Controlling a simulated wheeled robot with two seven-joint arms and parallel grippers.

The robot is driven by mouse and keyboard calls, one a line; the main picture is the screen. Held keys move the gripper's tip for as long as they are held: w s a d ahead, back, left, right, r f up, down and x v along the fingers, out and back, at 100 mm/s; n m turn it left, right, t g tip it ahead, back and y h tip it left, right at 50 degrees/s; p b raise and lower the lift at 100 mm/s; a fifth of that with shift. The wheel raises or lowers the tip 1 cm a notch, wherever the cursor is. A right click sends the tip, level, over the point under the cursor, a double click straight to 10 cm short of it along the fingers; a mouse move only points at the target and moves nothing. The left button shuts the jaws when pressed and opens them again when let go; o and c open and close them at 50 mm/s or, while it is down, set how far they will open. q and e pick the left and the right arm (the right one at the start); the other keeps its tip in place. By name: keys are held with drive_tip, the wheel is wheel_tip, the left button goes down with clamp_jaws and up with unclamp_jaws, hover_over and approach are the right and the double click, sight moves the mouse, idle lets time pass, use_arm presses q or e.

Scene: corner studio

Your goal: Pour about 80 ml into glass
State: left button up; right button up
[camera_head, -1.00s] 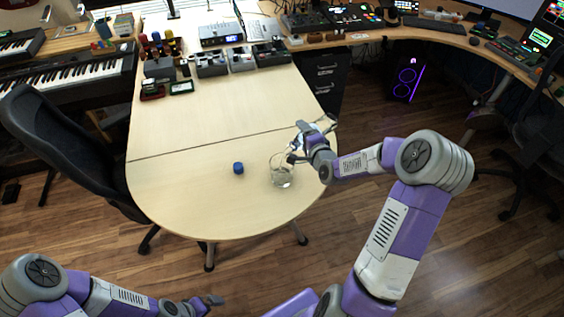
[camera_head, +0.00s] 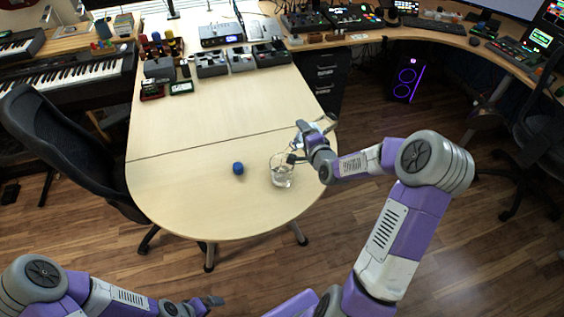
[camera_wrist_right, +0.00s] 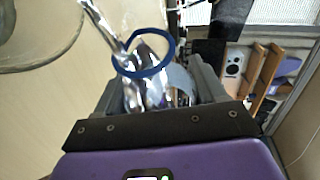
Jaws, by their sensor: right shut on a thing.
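A clear glass (camera_head: 282,178) stands upright on the rounded near end of the pale table, with some clear liquid low in it. Part of its round rim shows at the upper left of the right wrist view (camera_wrist_right: 72,38). My right gripper (camera_head: 309,138) is shut on a clear bottle (camera_wrist_right: 152,82) with a blue ring, held tilted at the glass's upper right. Whether liquid is flowing is hard to tell. A blue cap (camera_head: 238,168) lies on the table left of the glass. My left gripper (camera_head: 212,301) is low in the head view, away from the table; its jaw opening is unclear.
The pale table (camera_head: 200,205) is bare around the cap and glass. Electronic boxes (camera_head: 211,63) stand at its far end. A black chair (camera_head: 60,145) is at the left, beside a keyboard (camera_head: 75,75). Wooden floor surrounds the near end.

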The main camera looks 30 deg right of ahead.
drive_tip(key=shift+r, duration=0.1)
drive_tip(key=f+m+p, duration=0.1)
drive_tip(key=f+m+y+p, duration=0.1)
drive_tip(key=p, duration=0.1)
drive_tip(key=shift+d+g, duration=0.4)
drive_tip(key=shift+f, duration=0.35)
drive_tip(key=shift+f+m+p, duration=0.1)
drive_tip(key=shift+m+p, duration=0.2)
drive_tip(key=shift+p, duration=0.1)
idle(1.1)
